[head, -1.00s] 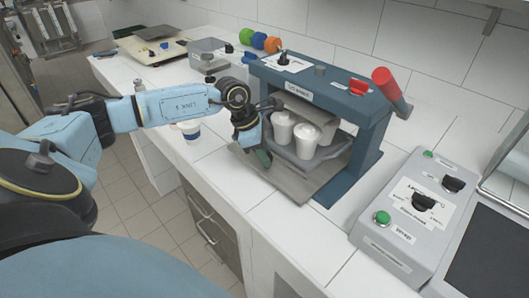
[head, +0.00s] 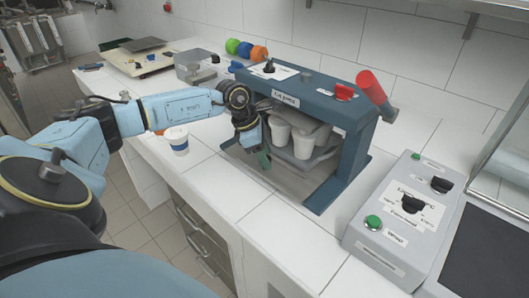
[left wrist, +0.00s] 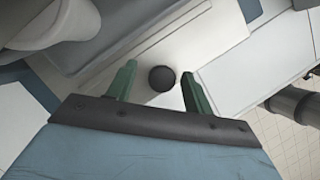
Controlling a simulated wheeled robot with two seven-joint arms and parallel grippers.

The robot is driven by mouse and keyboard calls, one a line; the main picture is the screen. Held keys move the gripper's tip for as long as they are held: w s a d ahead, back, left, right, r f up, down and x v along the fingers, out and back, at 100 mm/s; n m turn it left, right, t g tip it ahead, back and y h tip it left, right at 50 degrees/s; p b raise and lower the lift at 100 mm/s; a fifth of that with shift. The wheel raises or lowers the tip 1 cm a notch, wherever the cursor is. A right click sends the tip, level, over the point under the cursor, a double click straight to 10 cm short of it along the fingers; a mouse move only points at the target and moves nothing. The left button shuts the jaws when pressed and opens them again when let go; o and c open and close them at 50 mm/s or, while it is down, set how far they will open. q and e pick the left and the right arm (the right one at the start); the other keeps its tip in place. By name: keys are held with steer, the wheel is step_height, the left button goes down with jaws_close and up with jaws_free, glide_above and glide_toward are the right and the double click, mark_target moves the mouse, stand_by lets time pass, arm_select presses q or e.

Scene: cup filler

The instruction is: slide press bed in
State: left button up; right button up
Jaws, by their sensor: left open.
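The blue press (head: 345,130) stands on the white counter with a red-gripped lever at its top right. Its grey press bed (head: 285,174) carries a grey tray (head: 305,163) with two white cups (head: 302,143), which are under the press head. Part of the bed is hidden by my left gripper (head: 263,160), at the front left of the press. In the left wrist view, the gripper's green fingers (left wrist: 160,75) are apart, on either side of a dark round knob (left wrist: 161,78) on the bed. My right gripper is out of view.
A grey control box (head: 400,215) with a green button stands to the right of the press. A paper cup (head: 177,141) stands on the counter at left. A scale (head: 146,58) and green, blue and orange items (head: 245,49) are behind. Counter in front is clear.

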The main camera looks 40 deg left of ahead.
arm_select(q)
steer(key=shift+a+r, duration=0.1)
steer(key=shift+r, duration=0.1)
steer(key=v, duration=1.3)
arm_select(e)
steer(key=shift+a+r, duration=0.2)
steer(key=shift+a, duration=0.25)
arm_select(q)
steer(key=shift+s+f, duration=0.1)
steer(key=shift+s, duration=0.05)
